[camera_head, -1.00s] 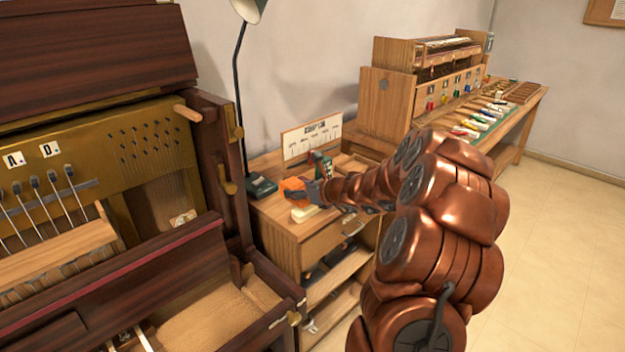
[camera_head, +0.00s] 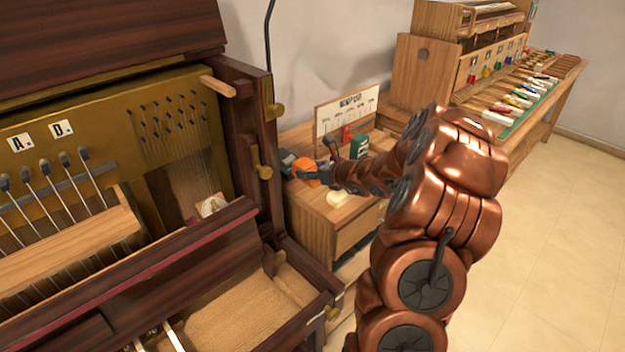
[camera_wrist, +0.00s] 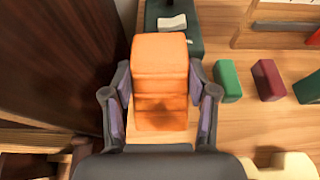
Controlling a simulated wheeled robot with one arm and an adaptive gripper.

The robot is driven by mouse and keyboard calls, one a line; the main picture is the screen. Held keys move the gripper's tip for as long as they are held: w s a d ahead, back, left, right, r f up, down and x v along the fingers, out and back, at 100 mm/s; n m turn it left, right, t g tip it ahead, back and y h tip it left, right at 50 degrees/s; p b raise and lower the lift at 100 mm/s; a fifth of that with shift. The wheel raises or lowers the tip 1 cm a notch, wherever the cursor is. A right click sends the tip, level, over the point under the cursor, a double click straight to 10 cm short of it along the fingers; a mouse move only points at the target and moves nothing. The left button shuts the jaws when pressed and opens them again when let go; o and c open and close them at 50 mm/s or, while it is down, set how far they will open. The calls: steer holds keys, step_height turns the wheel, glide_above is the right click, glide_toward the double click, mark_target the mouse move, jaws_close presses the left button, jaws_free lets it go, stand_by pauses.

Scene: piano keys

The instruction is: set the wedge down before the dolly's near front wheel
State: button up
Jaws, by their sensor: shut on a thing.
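The orange wedge (camera_wrist: 160,70) is between the fingers of my gripper (camera_wrist: 160,98) in the wrist view, with a finger against each side. In the head view the wedge (camera_head: 306,170) and my gripper (camera_head: 328,174) are over the left part of the small wooden cabinet's top (camera_head: 310,205). The wedge overlaps the dark lamp base in the picture; I cannot tell how high it is above the cabinet. I cannot make out the dolly or its near front wheel in either view.
The dark upright piano (camera_head: 245,130) stands close on the left. On the cabinet are a lamp base (camera_wrist: 190,45), a green block (camera_wrist: 228,82), a dark red block (camera_wrist: 268,80), a cream piece (camera_head: 340,198) and a chart board (camera_head: 347,108). Open floor (camera_head: 540,240) lies right.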

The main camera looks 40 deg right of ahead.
mark_target(311, 181)
steer(key=shift+f, duration=1.8)
steer(key=shift+s+f+b, duration=0.1)
steer(key=shift+f+b, duration=0.25)
steer(key=o, duration=1.3)
steer(key=shift+f, duration=0.15)
